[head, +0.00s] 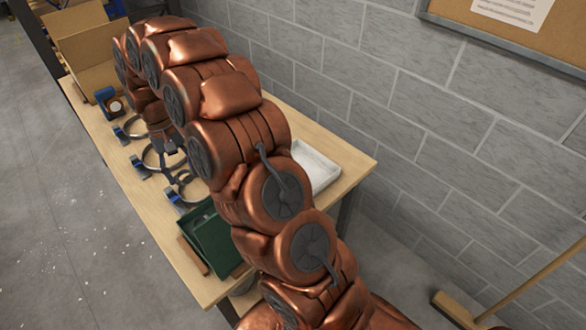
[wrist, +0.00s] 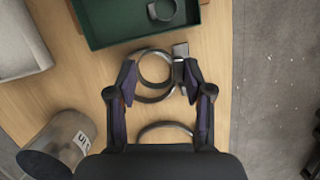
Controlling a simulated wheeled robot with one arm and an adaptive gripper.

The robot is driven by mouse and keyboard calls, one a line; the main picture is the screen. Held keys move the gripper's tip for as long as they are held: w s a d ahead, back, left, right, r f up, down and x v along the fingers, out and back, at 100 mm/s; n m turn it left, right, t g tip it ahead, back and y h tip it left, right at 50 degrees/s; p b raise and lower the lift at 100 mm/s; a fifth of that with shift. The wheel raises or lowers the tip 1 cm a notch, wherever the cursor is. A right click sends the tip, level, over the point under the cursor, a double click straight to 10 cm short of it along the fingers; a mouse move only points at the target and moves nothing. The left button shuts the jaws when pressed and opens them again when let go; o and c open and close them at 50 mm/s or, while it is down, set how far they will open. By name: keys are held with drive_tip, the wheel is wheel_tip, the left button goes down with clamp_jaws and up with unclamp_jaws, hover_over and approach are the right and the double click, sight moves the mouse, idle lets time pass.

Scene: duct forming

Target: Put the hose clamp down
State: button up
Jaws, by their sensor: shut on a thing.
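My gripper (head: 176,158) reaches down over the tabletop in the head view. In the wrist view my gripper (wrist: 160,80) has its two fingers at either side of a metal hose clamp (wrist: 181,50), shut on it. This clamp is a round band with a screw housing at its upper right, close to the green tray (wrist: 208,28). I cannot tell whether it touches the table. In the head view a clamp (head: 174,195) with a blue screw part lies near my fingers, partly hidden by my arm. Another clamp band (wrist: 165,125) shows below my fingers in the wrist view.
More clamps with blue parts lie along the table's left edge (head: 118,172). A white tray (head: 318,168) and cardboard box (head: 85,45) are on the table.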

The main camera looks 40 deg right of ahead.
drive_tip(key=s+d+f+m+t+b, duration=0.2)
drive_tip(key=s+d+m+b, duration=0.2)
drive_tip(key=d+m, duration=0.3)
drive_tip(key=s+d+f+m+t+b, duration=0.2)
drive_tip(key=d+m+b, duration=0.4)
drive_tip(key=m, duration=0.8)
drive_tip(key=s+d+f+m+t+b, duration=0.2)
drive_tip(key=s+d+m+b, duration=0.3)
drive_tip(key=m, duration=0.6)
drive_tip(key=shift+s+d+f+m, duration=0.15)
drive_tip(key=shift+s+d+f, duration=0.35)
drive_tip(key=shift+d, duration=0.15)
drive_tip(key=shift+s+d+f+m, duration=0.15)
drive_tip(key=shift+s+d+f, duration=0.3)
drive_tip(key=shift+d, duration=0.2)
drive_tip(key=shift+s+d+m+h+b, duration=0.3)
drive_tip(key=shift+s+d+m, duration=0.15)
drive_tip(key=shift+m, duration=0.15)
drive_tip(key=shift+w+d, duration=0.1)
drive_tip(key=shift+d, duration=0.15)
drive_tip(key=p, duration=0.4)
hover_over(296, 156)
drive_tip(key=shift+s+f, duration=0.45)
drive_tip(key=shift+f, duration=0.2)
drive_tip(key=shift+s+p+x, duration=0.15)
drive_tip(key=shift+s+x, duration=0.05)
drive_tip(key=shift+x, duration=0.7)
drive_tip(key=shift+s+p+x, duration=0.15)
drive_tip(key=shift+s+x, duration=0.1)
drive_tip(key=shift+x, duration=0.65)
